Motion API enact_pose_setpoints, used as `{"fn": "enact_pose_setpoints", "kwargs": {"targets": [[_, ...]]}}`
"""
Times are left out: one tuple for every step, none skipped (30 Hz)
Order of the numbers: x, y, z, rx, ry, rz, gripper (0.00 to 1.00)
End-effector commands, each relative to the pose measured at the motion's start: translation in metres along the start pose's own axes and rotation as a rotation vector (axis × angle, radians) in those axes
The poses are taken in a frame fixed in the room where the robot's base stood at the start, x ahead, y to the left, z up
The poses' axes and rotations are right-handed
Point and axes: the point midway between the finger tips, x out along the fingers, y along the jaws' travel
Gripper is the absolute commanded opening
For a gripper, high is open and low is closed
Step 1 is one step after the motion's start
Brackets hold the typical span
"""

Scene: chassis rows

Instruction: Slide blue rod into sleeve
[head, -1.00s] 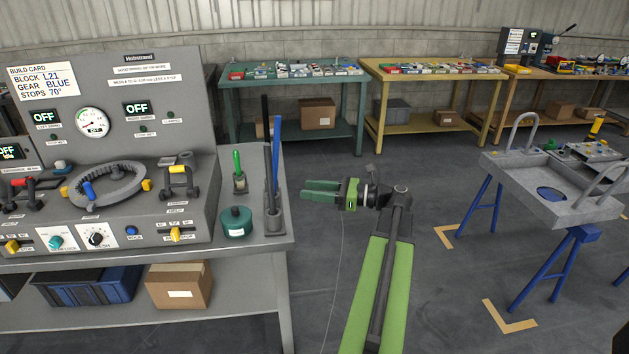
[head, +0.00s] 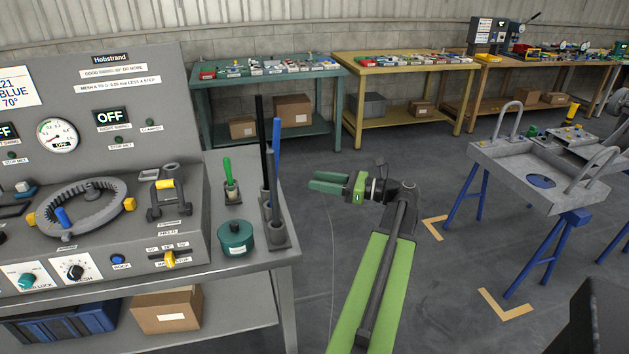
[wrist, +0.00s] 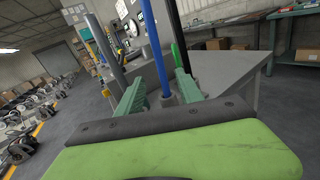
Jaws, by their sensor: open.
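The blue rod (head: 275,165) stands upright in a grey holder (head: 279,240) at the right end of the grey bench, beside a taller black rod (head: 262,140). My gripper (head: 312,182) is open and empty, to the right of the rods and apart from them in the head view. In the wrist view the blue rod (wrist: 157,50) shows between the two green fingers of my gripper (wrist: 160,92), beyond the tips.
A green-handled tool (head: 229,178) and a round teal pot (head: 235,236) stand near the rods. The console (head: 105,200) fills the bench's left part. A grey tray on blue trestles (head: 545,178) stands at right. The floor between is clear.

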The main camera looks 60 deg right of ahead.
Motion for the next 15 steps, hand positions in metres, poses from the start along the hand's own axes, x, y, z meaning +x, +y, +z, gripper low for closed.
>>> {"fn": "enact_pose_setpoints", "kwargs": {"targets": [[0.009, 0.002, 0.0, 0.0, 0.001, 0.005, 0.44], [0.014, 0.002, 0.0, 0.0, 0.001, 0.007, 0.44], [0.023, 0.003, 0.0, 0.0, 0.001, 0.009, 0.44], [0.029, 0.003, 0.0, 0.0, 0.001, 0.01, 0.44], [0.037, 0.004, 0.0, 0.0, 0.001, 0.011, 0.44], [0.047, 0.004, 0.0, 0.0, 0.001, 0.013, 0.44], [0.054, 0.004, 0.0, 0.0, 0.001, 0.013, 0.44], [0.061, 0.005, -0.001, 0.0, 0.001, 0.014, 0.44], [0.071, 0.004, 0.0, 0.0, 0.001, 0.013, 0.44], [0.078, 0.005, -0.001, 0.0, 0.001, 0.015, 0.44], [0.085, 0.005, -0.001, 0.0, 0.001, 0.015, 0.44], [0.095, 0.005, -0.001, 0.0, 0.001, 0.015, 0.44], [0.102, 0.005, -0.001, 0.0, 0.002, 0.016, 0.44], [0.109, 0.005, -0.001, 0.0, 0.001, 0.015, 0.44], [0.118, 0.006, -0.001, 0.0, 0.002, 0.016, 0.44]]}}
